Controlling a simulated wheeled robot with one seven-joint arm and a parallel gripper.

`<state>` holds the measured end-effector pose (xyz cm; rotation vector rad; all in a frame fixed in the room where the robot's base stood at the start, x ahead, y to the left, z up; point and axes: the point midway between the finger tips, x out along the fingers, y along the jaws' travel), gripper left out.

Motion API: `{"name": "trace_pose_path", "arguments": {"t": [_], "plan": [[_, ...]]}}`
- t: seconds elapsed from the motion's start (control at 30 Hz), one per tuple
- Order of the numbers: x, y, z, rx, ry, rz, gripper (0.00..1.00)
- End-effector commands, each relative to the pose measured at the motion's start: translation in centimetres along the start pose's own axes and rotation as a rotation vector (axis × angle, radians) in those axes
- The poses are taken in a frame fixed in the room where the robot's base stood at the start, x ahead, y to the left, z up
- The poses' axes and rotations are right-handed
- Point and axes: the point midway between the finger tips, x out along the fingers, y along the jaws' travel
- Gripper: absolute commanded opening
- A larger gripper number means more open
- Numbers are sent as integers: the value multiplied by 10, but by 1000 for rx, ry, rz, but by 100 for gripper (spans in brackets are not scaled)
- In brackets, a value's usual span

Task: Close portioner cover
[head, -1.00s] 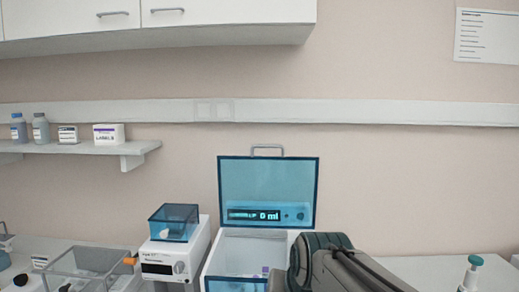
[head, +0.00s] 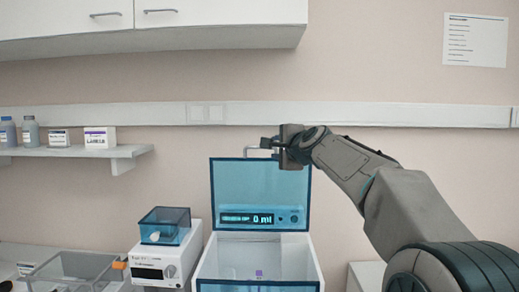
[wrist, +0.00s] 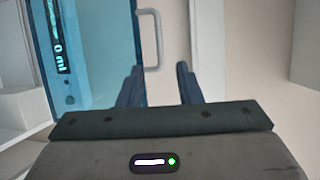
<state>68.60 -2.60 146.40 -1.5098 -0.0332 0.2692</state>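The portioner is a white box (head: 225,258) with a see-through blue cover (head: 235,190) standing upright, open, at its back. The cover's front shows a "0 ml" display. A thin grey loop handle (head: 248,151) sticks up from the cover's top edge. My gripper (head: 268,146) is at that handle, coming from the right. In the wrist view my gripper (wrist: 159,72) has its two dark fingers apart with nothing held. The handle (wrist: 154,40) lies just ahead of the fingertips, nearer the left finger. Whether a finger touches it I cannot tell.
A small white device (head: 160,262) with a blue lid stands left of the portioner. A clear bin (head: 75,275) is further left. A wall shelf (head: 75,153) holds bottles and boxes. A wall rail (head: 370,115) runs behind. Air above the portioner's front is clear.

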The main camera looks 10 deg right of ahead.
Motion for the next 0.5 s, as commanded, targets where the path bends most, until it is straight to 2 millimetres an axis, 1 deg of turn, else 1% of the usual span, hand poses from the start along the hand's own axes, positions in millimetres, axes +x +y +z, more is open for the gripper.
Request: {"name": "trace_pose_path", "arguments": {"t": [0.03,0.17,0.5], "plan": [[5,-3,1,1,-3,1,32],[22,-4,3,1,-6,5,32],[77,-4,3,-2,-5,5,32]]}}
